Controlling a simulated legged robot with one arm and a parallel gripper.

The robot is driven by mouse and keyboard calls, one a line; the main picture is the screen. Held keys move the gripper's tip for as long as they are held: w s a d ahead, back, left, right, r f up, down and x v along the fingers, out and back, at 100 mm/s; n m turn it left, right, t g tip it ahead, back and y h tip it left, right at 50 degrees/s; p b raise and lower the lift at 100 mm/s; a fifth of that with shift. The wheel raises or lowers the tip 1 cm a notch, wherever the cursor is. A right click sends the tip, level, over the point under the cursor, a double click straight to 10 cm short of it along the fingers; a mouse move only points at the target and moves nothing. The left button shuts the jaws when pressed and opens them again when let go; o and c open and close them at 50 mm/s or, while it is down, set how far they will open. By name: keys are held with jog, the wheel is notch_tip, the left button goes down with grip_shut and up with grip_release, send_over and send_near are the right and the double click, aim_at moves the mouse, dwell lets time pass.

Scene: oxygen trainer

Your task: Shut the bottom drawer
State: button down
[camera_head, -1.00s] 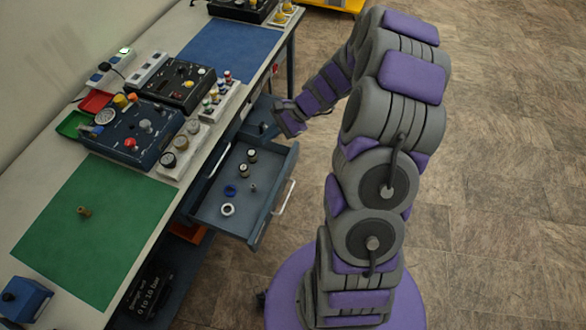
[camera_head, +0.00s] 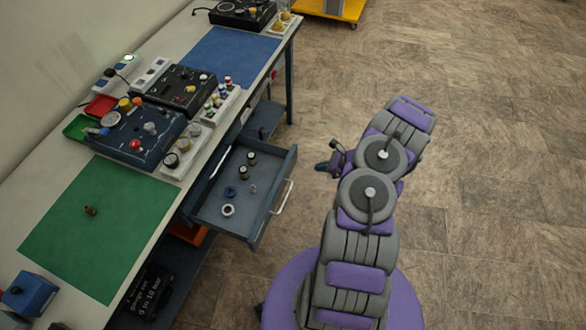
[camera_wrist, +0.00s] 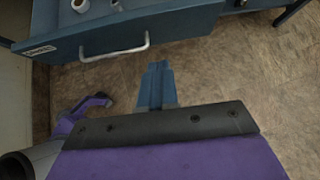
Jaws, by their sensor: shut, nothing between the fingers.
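A blue-grey drawer (camera_head: 250,212) stands pulled out from under the workbench, with several small fittings inside. Its pale handle (camera_head: 283,197) faces right, towards my arm. In the wrist view its front panel (camera_wrist: 180,32), with a silver handle (camera_wrist: 115,52) and a small label, crosses the top. My gripper (camera_head: 322,167) is right of the drawer front and apart from it in the head view. In the wrist view my gripper (camera_wrist: 158,68) is shut and empty, its tips below the panel's lower edge in the picture. I cannot tell whether other drawers sit above or below.
The workbench (camera_head: 178,200) carries a green mat (camera_head: 95,235), a blue mat (camera_head: 230,55) and instrument boxes (camera_head: 130,135). A dark box (camera_head: 152,292) stands below the bench. A yellow cart (camera_head: 330,8) is far off. The floor (camera_head: 480,150) to the right is clear.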

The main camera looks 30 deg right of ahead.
aim_at(287, 168)
jog(key=x, duration=0.4)
jog(key=r+b+x, duration=0.1)
jog(key=x, duration=0.3)
jog(key=w+b+x, duration=0.1)
jog(key=x, duration=0.2)
jog(key=shift+w+a+f, duration=0.1)
jog(key=shift+w+a, duration=0.15)
jog(key=shift+a, duration=0.3)
jog(key=shift+w+a, duration=0.4)
jog(key=shift+w, duration=0.1)
jog(key=shift+w, duration=0.1)
jog(key=w+a+b, duration=0.4)
jog(key=w+a, duration=1)
jog(key=w, duration=0.4)
